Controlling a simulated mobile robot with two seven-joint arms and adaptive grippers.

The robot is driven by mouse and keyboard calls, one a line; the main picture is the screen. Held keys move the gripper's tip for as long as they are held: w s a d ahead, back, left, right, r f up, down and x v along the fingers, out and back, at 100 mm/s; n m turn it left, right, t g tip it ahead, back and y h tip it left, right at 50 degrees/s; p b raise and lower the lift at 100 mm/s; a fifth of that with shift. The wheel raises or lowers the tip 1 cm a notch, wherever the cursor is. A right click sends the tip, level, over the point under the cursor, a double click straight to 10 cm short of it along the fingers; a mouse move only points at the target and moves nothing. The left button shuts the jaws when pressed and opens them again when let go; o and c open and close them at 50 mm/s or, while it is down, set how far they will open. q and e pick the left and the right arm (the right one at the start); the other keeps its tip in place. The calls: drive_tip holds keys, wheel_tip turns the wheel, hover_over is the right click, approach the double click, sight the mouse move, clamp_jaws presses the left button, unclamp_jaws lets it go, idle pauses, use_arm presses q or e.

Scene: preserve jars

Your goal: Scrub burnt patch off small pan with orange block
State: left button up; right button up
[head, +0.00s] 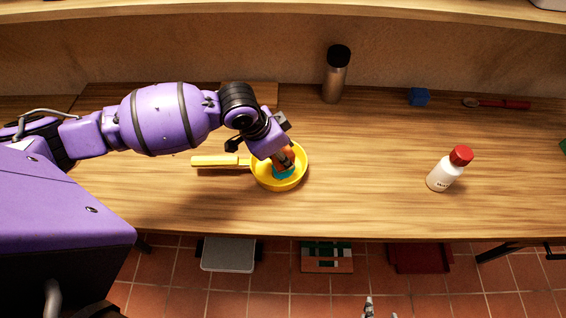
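A small yellow pan (300,172) lies on the wooden table, its handle (215,161) pointing left. My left gripper (285,160) reaches down into the pan from above. It is shut on the orange block (289,153), which is mostly hidden by the fingers. A teal area (283,174) shows just under the block, inside the pan; I cannot tell whether it belongs to the block or the pan floor. No dark burnt patch is visible. A small grey and black tip at the bottom edge looks like my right gripper (368,308); its fingers are too cut off to judge.
On the table (390,190) stand a dark-capped steel flask (335,75) and a white bottle with a red lid (445,172). A blue cube (418,96) and a red-handled utensil (500,103) lie at the back right. A shelf overhangs the back. The table between pan and bottle is clear.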

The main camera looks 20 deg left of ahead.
use_arm(q)
drive_tip(key=shift+f, duration=0.65)
drive_tip(key=shift+f, duration=0.3)
drive_tip(key=shift+w+d+r, duration=0.25)
drive_tip(key=shift+w+d, duration=0.25)
drive_tip(key=shift+d, duration=0.35)
drive_tip(key=shift+f, duration=0.25)
drive_tip(key=shift+s+a+r, duration=0.1)
drive_tip(key=shift+s+a, duration=0.15)
drive_tip(key=shift+a, duration=0.35)
drive_tip(key=shift+s+a+r, duration=0.1)
drive_tip(key=shift+s+a, duration=0.1)
drive_tip(key=shift+a, duration=0.4)
drive_tip(key=shift+s+a+r, duration=0.1)
drive_tip(key=shift+s+a, duration=0.15)
drive_tip(key=shift+a, duration=0.35)
drive_tip(key=shift+f, duration=0.25)
